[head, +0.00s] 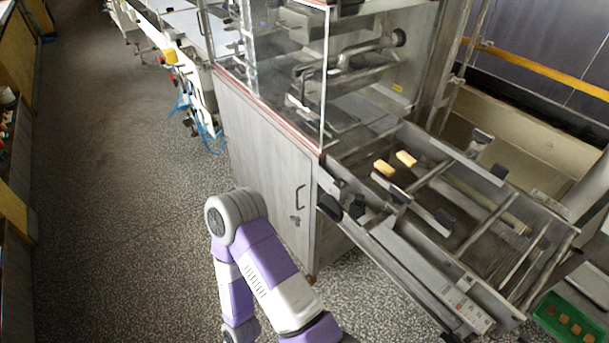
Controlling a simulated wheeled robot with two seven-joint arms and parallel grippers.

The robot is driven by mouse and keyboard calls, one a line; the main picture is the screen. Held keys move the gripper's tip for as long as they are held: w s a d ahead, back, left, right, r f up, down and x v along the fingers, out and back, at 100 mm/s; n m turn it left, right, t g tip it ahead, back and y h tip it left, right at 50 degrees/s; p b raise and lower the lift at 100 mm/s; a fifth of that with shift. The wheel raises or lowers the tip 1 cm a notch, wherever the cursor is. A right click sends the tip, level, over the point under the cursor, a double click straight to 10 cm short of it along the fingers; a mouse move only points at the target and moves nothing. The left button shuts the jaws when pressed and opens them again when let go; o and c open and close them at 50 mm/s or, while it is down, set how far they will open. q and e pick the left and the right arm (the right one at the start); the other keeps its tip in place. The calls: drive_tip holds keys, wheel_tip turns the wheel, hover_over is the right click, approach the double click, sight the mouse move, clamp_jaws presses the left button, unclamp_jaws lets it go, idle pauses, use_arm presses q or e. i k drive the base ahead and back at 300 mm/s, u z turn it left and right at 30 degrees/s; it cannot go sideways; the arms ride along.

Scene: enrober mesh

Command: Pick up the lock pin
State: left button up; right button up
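I cannot make out a lock pin for certain in the head view. The enrober's open frame (420,262) stands at the right, with rails, cross bars and several dark knobs or blocks. Any of these small fittings is too small to name surely. A purple and white arm of mine rises at the bottom centre, bent at its elbow. Neither of my grippers shows.
A grey cabinet (262,150) with a clear guard (275,60) stands left of the frame. Two yellow pieces (384,168) lie inside the frame. A green tray (572,318) with brown pieces is at the bottom right. The speckled floor (120,200) at the left is clear.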

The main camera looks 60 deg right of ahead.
sight(359, 198)
drive_tip(key=i, duration=0.3)
drive_tip(key=z, duration=3.1)
